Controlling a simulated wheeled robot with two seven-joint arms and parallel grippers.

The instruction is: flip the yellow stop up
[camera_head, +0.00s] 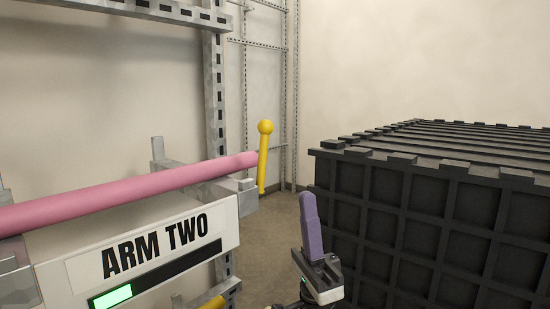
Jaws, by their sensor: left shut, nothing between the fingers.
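The yellow stop (263,158) is a thin rod with a round ball on top. It stands nearly upright at the right end of the pink pipe (130,192), beside the end of the arm labelled "ARM TWO" (228,226). My left gripper (310,222) shows at the bottom centre, its purple finger pointing up. It is shut and empty, below and to the right of the stop, and apart from it in the picture. My right gripper is not in view.
A large black ribbed crate (430,215) fills the right side, close to my left gripper. Grey metal racking (214,90) stands behind the pipe. A yellow piece (213,302) shows at the bottom edge. Bare floor (275,225) shows between the arm and the crate.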

